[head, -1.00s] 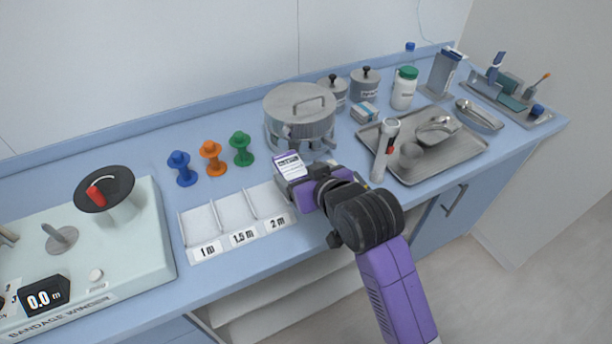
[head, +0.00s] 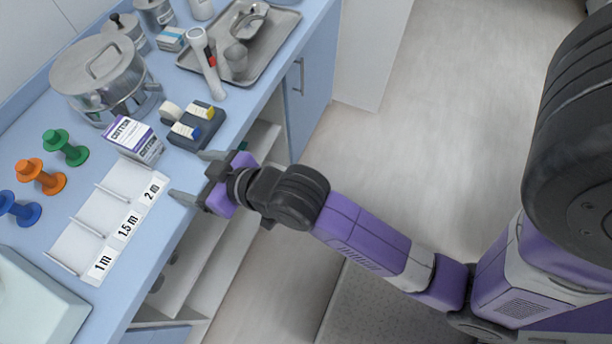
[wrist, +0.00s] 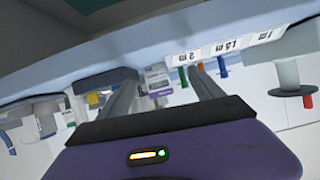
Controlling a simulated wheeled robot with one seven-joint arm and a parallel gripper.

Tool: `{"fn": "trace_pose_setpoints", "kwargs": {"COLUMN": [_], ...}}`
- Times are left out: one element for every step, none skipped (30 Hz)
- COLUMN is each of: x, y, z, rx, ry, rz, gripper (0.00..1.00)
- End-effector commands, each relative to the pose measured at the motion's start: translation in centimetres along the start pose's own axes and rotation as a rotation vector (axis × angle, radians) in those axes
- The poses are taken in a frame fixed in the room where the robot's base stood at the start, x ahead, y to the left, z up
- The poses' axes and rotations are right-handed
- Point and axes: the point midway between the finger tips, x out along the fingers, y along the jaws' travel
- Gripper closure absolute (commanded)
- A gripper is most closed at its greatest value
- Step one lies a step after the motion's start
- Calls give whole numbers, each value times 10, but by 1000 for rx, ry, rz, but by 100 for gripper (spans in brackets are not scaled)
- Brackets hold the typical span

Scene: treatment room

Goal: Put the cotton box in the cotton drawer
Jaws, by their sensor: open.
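The cotton box (head: 133,138), white and purple with a COTTON label, stands on the blue counter behind the 2 m compartment. It also shows in the wrist view (wrist: 158,83), beyond and between the fingers. My gripper (head: 193,177) is open and empty at the counter's front edge, apart from the box, with its fingers pointing towards the counter. In the wrist view, my gripper's two fingers (wrist: 162,78) are spread apart. White open shelves or drawers (head: 205,275) show below the counter; I cannot tell which is the cotton drawer, and no label is readable there.
A dark holder with tape rolls (head: 198,127) stands right of the box. The labelled length tray (head: 122,205) lies in front of it. A steel pot (head: 105,80), coloured spools (head: 65,147) and a metal tray (head: 270,58) are nearby. The floor (head: 400,130) is clear.

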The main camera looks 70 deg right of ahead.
Motion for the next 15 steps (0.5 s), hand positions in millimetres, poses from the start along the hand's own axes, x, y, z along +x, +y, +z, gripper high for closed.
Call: {"fn": "trace_pose_setpoints", "kwargs": {"x": [-16, -24, -36, -45, -55, -68, -78, -88, -102, -113, -123, -138, -149, -160, -175], "y": [-1, -2, -2, -2, -2, -1, -1, 0, 0, 1, 2, 3, 4, 5, 6], "z": [19, 26, 36, 43, 49, 57, 63, 67, 73, 77, 81, 85, 87, 89, 92], "rx": [6, 8, 10, 12, 12, 12, 12, 11, 10, 7, 5, 1, -2, -6, -12], "ry": [-1, 5, 13, 19, 26, 34, 40, 47, 55, 61, 68, 75, 83, 89, 96], "rz": [1, 1, 3, 4, 6, 8, 9, 11, 12, 13, 14, 16, 16, 16, 16], "gripper": [24, 24, 24, 24, 24, 24, 24, 24, 24, 24, 24, 24, 24, 24, 24]}}
